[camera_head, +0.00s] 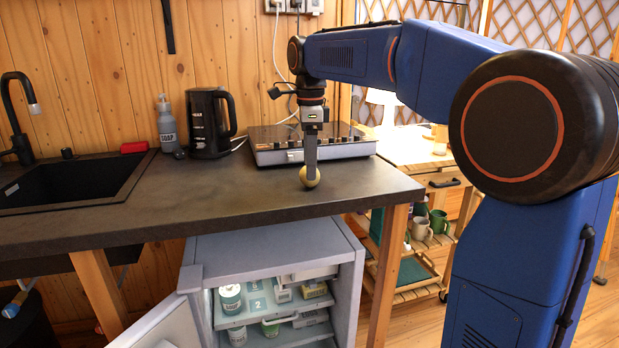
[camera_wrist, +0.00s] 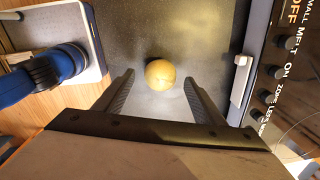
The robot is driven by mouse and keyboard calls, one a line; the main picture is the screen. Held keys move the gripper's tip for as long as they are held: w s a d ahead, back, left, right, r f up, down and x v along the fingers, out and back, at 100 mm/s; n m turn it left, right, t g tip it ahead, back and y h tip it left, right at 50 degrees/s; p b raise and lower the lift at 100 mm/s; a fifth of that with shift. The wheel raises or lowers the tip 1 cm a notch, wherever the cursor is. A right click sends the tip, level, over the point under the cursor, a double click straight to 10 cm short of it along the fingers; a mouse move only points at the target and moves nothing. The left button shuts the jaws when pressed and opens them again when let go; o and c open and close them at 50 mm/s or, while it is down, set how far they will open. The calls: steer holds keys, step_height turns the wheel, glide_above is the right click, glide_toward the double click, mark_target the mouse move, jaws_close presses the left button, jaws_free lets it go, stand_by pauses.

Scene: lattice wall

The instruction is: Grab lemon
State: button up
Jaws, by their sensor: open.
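The lemon (camera_head: 309,177) is a small round yellow thing on the dark countertop (camera_head: 230,195), close to its right end and in front of the hob. In the wrist view the lemon (camera_wrist: 160,74) lies on the grey surface, between and just beyond the fingertips. My gripper (camera_head: 310,165) points down at the lemon in the head view, and a finger covers part of it. In the wrist view my gripper (camera_wrist: 158,78) is open, with a gap between each finger and the lemon.
A hob (camera_head: 290,152) with knobs stands right behind the lemon. A black kettle (camera_head: 208,123) and a soap bottle (camera_head: 167,124) stand further left, beside the sink (camera_head: 75,180). An open fridge (camera_head: 275,255) is below the counter. The counter's front middle is clear.

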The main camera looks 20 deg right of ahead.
steer(key=shift+f, duration=1.35)
steer(key=shift+c, duration=0.4)
steer(key=c, duration=1.1)
